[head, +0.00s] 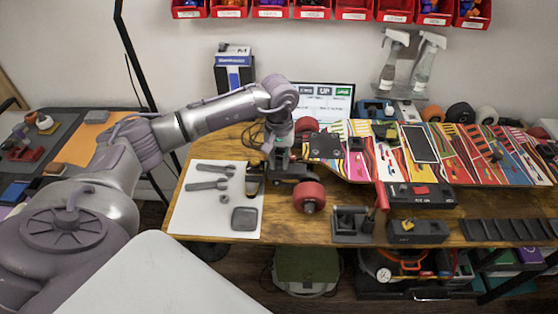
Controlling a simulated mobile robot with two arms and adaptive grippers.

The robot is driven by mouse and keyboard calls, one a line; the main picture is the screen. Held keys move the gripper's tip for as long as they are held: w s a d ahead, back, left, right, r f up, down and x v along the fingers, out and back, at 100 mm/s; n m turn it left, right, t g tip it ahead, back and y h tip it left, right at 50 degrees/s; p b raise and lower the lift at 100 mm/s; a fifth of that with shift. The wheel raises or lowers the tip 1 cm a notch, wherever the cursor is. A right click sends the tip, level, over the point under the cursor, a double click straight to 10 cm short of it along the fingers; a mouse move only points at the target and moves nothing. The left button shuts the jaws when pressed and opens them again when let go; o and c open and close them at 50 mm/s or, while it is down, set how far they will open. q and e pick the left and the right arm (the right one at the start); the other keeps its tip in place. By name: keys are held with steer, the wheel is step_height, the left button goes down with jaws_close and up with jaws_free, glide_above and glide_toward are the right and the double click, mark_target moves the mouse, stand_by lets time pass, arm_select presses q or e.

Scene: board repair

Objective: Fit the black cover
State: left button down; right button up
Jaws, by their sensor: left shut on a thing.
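My left gripper (279,160) reaches down from the left to the left end of the long board (360,160). It is shut on a black piece (290,171), which looks like the black cover. The piece is beside the board's dark wheel mount, between two red wheels, the near one (309,197) and the far one (306,125). Its outline merges with the mount and the fingers, so I cannot tell whether it touches the mount. The board has colourful stripes and a dark panel (419,143). My right gripper is not in view.
A white mat (190,217) on the wooden table holds grey wrenches (207,186) and a dark rounded square part (244,218). Black holders (352,222) and a ridged black rack (505,230) line the front edge. A monitor (325,98) and spray bottles (424,65) stand behind.

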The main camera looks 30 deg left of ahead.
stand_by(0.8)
arm_select(q)
steer(key=shift+f+b, duration=0.45)
steer(key=shift+b, duration=0.3)
steer(key=shift+b, duration=0.4)
stand_by(0.8)
steer(key=shift+f, duration=0.1)
stand_by(0.3)
stand_by(0.4)
steer(key=c, duration=1)
jaws_free()
